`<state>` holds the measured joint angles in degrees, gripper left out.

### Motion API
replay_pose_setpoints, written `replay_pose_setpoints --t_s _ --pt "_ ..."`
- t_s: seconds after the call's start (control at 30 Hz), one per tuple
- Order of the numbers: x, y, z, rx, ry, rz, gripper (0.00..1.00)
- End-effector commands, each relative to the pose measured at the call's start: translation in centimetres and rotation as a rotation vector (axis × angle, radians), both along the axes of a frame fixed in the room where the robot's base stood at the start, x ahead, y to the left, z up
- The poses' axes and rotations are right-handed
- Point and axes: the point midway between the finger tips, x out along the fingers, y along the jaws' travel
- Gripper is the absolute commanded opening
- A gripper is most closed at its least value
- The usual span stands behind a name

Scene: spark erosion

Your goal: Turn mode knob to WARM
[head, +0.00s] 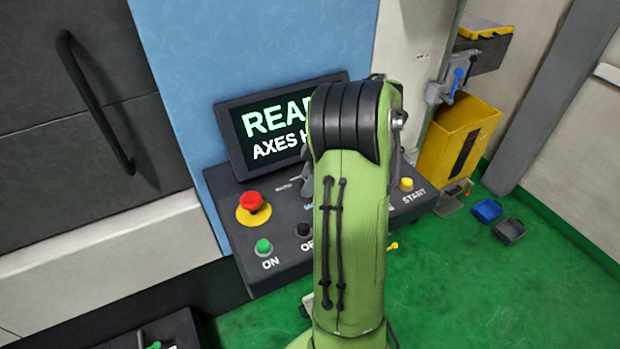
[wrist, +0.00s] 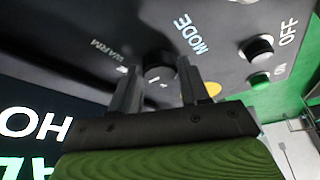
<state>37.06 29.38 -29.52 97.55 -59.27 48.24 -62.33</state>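The mode knob (wrist: 158,66) is a dark round knob with a pale mark, on the dark control panel in the wrist view. The word MODE stands to its upper right and WARM to its upper left; the pointer's exact setting is hard to read. My gripper (wrist: 157,80) has its two fingers apart, one on each side of the knob. A gap seems to show on the right side; I cannot tell whether the left finger touches. In the head view my green arm hides the knob and most of the gripper.
The control panel (head: 277,262) carries a red emergency stop (head: 252,201), a green ON button (head: 263,246), a black OFF button (head: 303,230) and a yellow START button (head: 406,184). A tilted screen (head: 236,140) stands behind. A yellow bin (head: 455,140) is at right.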

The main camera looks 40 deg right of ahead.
Motion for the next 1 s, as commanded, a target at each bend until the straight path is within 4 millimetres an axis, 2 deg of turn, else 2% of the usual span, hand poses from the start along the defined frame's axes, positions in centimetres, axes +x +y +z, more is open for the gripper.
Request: replay_pose_setpoints --t_s 0.03,0.2,0.57,1.0 --pt "0.00 0.00 0.01 0.000 0.000 0.000 0.37" --pt "-0.01 -0.01 0.02 0.000 0.000 0.000 0.12" --pt "-0.05 0.06 -0.08 0.000 -0.002 -0.068 0.12" --pt "-0.14 0.30 -0.19 -0.001 -0.004 -0.406 0.12"
